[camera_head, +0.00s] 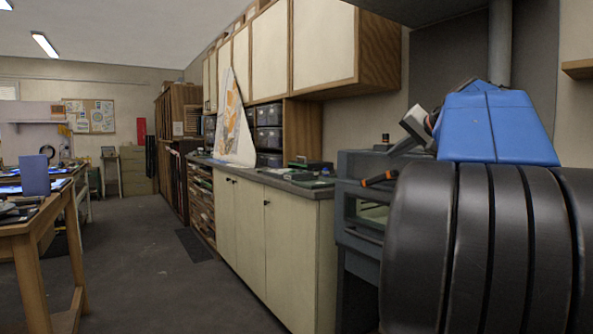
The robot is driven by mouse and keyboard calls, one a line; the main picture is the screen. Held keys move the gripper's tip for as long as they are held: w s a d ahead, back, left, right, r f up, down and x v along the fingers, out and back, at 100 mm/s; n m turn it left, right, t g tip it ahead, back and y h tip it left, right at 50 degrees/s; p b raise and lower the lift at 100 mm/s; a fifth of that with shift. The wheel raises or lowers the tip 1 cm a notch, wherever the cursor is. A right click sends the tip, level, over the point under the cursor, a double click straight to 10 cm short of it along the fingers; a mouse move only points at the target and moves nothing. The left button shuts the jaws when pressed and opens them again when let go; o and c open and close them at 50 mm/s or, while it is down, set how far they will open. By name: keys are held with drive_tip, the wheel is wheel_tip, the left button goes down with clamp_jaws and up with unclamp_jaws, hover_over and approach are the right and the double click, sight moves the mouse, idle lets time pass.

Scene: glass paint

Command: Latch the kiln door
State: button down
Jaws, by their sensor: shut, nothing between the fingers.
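The kiln (362,233) is a dark grey-blue box at the right, beside the end of the counter. A pale greenish panel or opening (373,214) shows in its front. I cannot tell whether its door is fully closed. An orange grip (380,178) with a dark end sticks out to the left near the kiln's upper front; it looks like a handle, and I cannot tell how it is attached. My arm, with a blue cover and black ribbed part, fills the right foreground and hides the kiln's right side.
A counter (285,185) with pale cabinet doors runs along the right wall, with a large patterned sheet (234,125) standing on it. Pale wall cupboards (265,52) hang above. A wooden worktable (28,225) stands at left.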

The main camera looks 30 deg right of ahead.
sight(379, 179)
drive_tip(key=w+d+n+y, duration=0.1)
drive_tip(key=w+n, duration=0.1)
drive_tip(key=n, duration=0.2)
drive_tip(key=w+d+r+n+g+y, duration=0.1)
drive_tip(key=w+n, duration=0.1)
drive_tip(key=n, duration=0.2)
drive_tip(key=w+d+r+n+g+y, duration=0.1)
drive_tip(key=w+n, duration=0.1)
drive_tip(key=n, duration=0.2)
drive_tip(key=shift+w+r, duration=0.1)
drive_tip(key=shift+r, duration=0.1)
drive_tip(key=shift+n, duration=0.3)
drive_tip(key=x, duration=0.9)
drive_tip(key=shift+w+f, duration=0.15)
drive_tip(key=shift+w, duration=0.05)
drive_tip(key=f, duration=0.2)
drive_tip(key=shift+s+f, duration=0.35)
drive_tip(key=shift+f, duration=0.05)
drive_tip(key=shift+s+f, duration=0.25)
drive_tip(key=shift+f, duration=0.35)
